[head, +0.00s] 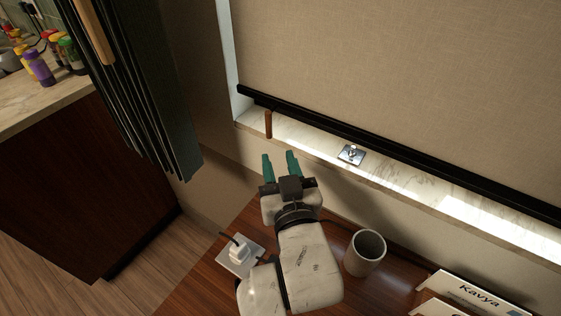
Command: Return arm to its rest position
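My gripper (280,165) has two teal fingers held apart with nothing between them. It is raised above the far edge of a brown wooden table (185,297) and points toward the window sill. My white, scuffed arm reaches up from the bottom middle of the view and hides part of the table.
A grey cup (365,252) stands right of my arm. A white plug on a plate (239,254) is at left. Name cards (478,295) are at lower right. The marble sill (400,178) bears a small metal piece (351,154). Dark curtain (140,90) hangs at left.

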